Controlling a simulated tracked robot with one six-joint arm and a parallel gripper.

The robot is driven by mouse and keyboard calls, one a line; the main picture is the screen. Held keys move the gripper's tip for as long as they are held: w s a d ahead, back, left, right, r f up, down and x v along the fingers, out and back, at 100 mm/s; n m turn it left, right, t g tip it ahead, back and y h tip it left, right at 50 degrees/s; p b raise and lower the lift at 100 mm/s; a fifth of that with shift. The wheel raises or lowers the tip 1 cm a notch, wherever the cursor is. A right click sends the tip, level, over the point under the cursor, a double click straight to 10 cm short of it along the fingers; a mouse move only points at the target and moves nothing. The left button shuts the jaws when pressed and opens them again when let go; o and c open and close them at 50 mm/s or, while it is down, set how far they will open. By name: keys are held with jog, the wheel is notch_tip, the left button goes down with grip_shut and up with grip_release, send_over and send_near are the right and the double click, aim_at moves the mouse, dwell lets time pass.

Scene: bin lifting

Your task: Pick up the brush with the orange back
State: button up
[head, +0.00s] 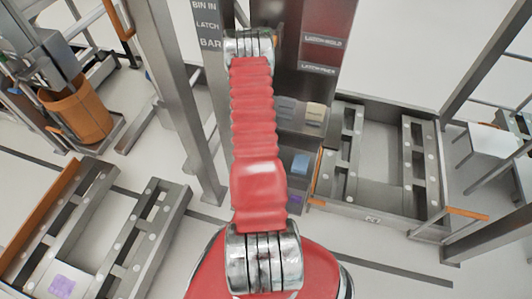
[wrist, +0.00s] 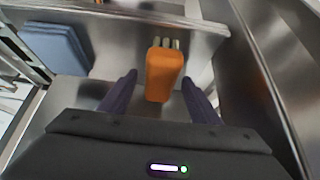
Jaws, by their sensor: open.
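The brush with the orange back (wrist: 164,75) lies on a grey metal shelf in the wrist view, its pale bristle tufts showing at the far end. My gripper (wrist: 158,82) is open, with one dark finger on each side of the brush. The brush's near end lies between the fingertips, and I cannot tell whether either finger touches it. In the head view my red arm covers the middle, and neither my gripper nor the brush can be made out.
Metal walls rise on the right and a ledge (wrist: 120,22) runs behind. In the head view, a blue item (head: 300,164) and a beige item (head: 315,113) sit in a rack beside my arm; steel posts (head: 178,90) stand left.

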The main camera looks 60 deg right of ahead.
jog(key=shift+d+f, duration=0.25)
jog(key=shift+f, duration=0.1)
jog(key=shift+c, duration=0.6)
jog(key=c, duration=1.1)
